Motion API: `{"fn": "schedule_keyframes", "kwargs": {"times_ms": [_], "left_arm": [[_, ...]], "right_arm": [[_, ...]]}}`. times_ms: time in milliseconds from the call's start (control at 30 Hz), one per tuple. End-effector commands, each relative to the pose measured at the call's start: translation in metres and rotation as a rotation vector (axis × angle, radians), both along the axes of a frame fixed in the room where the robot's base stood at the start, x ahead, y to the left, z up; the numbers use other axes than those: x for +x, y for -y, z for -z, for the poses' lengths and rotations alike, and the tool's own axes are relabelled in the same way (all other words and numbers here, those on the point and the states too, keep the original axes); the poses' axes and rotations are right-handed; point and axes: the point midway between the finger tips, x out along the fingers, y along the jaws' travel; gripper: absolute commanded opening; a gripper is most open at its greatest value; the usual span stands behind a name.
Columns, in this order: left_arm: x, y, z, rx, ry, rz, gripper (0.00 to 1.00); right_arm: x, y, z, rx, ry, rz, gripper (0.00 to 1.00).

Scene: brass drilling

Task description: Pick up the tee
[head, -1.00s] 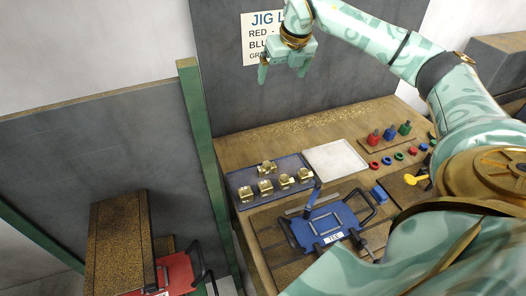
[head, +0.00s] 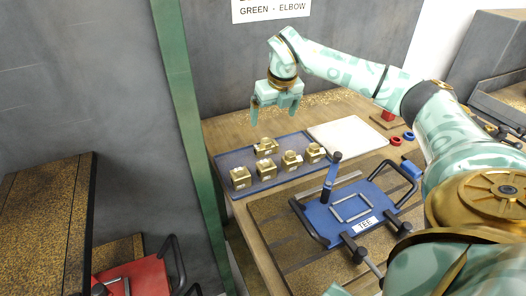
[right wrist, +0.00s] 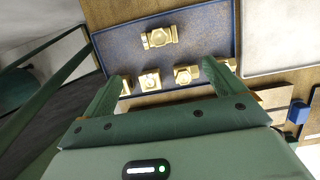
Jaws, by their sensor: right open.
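Several brass fittings stand on a blue tray (head: 228,164) on the bench. One brass fitting (head: 266,147) sits apart at the back, and the others form a row in front of it. In the right wrist view the back fitting (right wrist: 158,37) has two opposite ends and a raised middle; I cannot tell for certain which fitting is the tee. My right gripper (head: 274,108) is open and empty above the back of the tray, fingers pointing down. In the right wrist view, row fittings (right wrist: 150,80) show between its fingers, below them. My left gripper is not in view.
A blue jig plate (head: 378,199) labelled TEE, with a clamp handle and black side handles, is at the front right. A white sheet (head: 345,134) lies right of the tray. A green post (head: 180,110) rises at left. A red jig (head: 138,278) is lower left.

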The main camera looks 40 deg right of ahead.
Motion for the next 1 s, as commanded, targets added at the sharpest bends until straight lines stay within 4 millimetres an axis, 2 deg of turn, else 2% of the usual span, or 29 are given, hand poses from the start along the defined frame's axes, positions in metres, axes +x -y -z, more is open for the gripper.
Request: {"fn": "schedule_keyframes", "kwargs": {"times_ms": [200, 400, 667, 900, 1000], "left_arm": [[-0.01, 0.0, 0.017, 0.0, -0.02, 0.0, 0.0], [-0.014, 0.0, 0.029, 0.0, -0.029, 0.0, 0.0], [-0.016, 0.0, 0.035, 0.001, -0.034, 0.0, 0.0], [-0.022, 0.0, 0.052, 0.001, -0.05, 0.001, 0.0], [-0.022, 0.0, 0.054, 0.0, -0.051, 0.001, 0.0]], "right_arm": [[0.013, 0.004, 0.053, 0.001, -0.006, 0.0, 0.95], [0.023, 0.007, 0.091, 0.001, -0.004, 0.001, 0.95], [0.029, 0.009, 0.107, 0.001, -0.001, 0.0, 0.95], [0.041, 0.013, 0.146, 0.001, -0.005, 0.0, 0.95], [0.043, 0.014, 0.152, 0.0, -0.002, 0.0, 0.95]]}}
